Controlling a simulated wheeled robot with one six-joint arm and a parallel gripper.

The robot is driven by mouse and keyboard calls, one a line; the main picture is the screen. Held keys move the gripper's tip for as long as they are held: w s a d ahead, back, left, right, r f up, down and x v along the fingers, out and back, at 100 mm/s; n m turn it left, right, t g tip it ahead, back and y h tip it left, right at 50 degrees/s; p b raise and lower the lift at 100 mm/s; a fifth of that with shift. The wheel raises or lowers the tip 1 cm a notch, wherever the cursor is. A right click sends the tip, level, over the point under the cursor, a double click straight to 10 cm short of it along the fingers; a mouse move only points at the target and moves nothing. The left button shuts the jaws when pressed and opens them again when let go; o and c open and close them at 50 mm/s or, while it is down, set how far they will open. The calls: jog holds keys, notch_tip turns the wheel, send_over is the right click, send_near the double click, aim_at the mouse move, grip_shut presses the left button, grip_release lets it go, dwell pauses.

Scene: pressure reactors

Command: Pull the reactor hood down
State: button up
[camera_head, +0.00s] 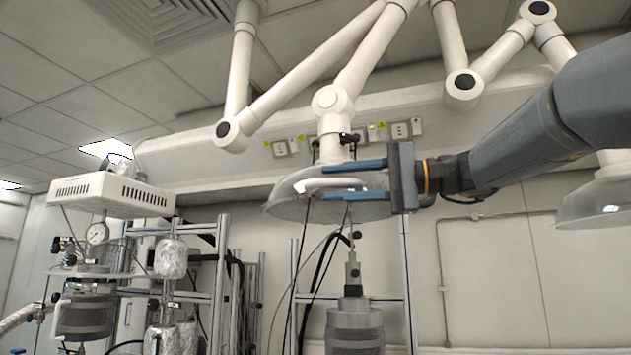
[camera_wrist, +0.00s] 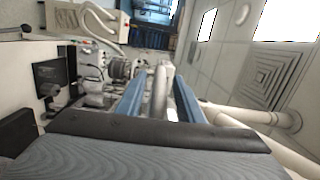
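The reactor hood (camera_head: 287,207) is a translucent dome on a white jointed ceiling arm (camera_head: 334,128), right of the middle of the head view. It hangs above a metal reactor (camera_head: 354,332). A white bar handle (camera_head: 312,186) runs along the hood's near side. My gripper (camera_head: 324,181) reaches in from the right with its two blue fingers apart, one above and one below the handle. In the wrist view the pale handle (camera_wrist: 160,92) lies between the fingers, with a gap showing on each side. Contact with the handle is not visible.
A second hood (camera_head: 597,200) hangs at the far right behind my arm. Metal posts (camera_head: 220,285) and dark cables surround the reactor. The wall to the right is mostly clear.

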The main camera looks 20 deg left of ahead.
aim_at(316, 185)
jog(key=shift+a+p, duration=0.7)
jog(key=shift+a, duration=1.65)
grip_shut()
